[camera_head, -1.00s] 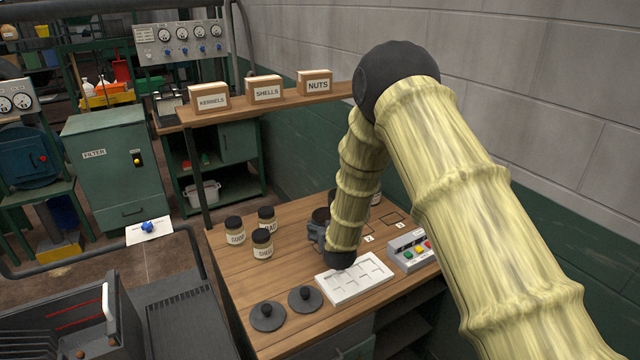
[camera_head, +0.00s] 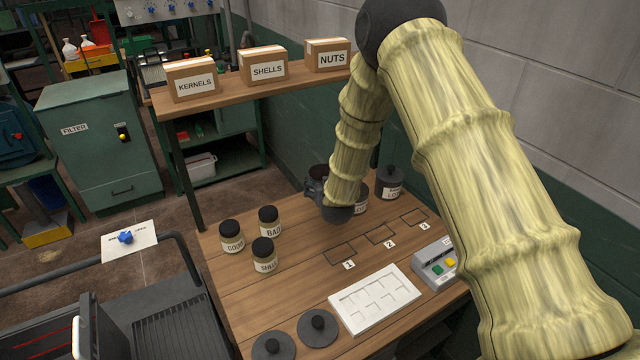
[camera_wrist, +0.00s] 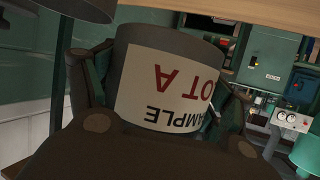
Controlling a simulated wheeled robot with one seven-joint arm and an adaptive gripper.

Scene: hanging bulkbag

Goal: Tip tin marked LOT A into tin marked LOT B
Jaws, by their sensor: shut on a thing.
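The tin marked SAMPLE LOT A (camera_wrist: 165,85) fills the middle of the wrist view, with its label upside down in the picture. My gripper (camera_wrist: 160,105) is shut around its sides. In the head view my gripper (camera_head: 316,192) and the dark held tin (camera_head: 322,172) are at the back of the table, partly hidden by my arm. A tin with a white label (camera_head: 361,203) stands just right of my wrist, mostly covered. A dark lidded tin (camera_head: 389,184) stands further right; its label starts with LO, and its last letter is unreadable.
Three jars (camera_head: 265,258) stand left on the table (camera_head: 300,265). Marked squares (camera_head: 380,235), a white tray (camera_head: 375,300) and a button box (camera_head: 436,265) lie front right. Two dark lids (camera_head: 317,327) lie near the front edge. A shelf (camera_head: 250,98) with boxes is behind.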

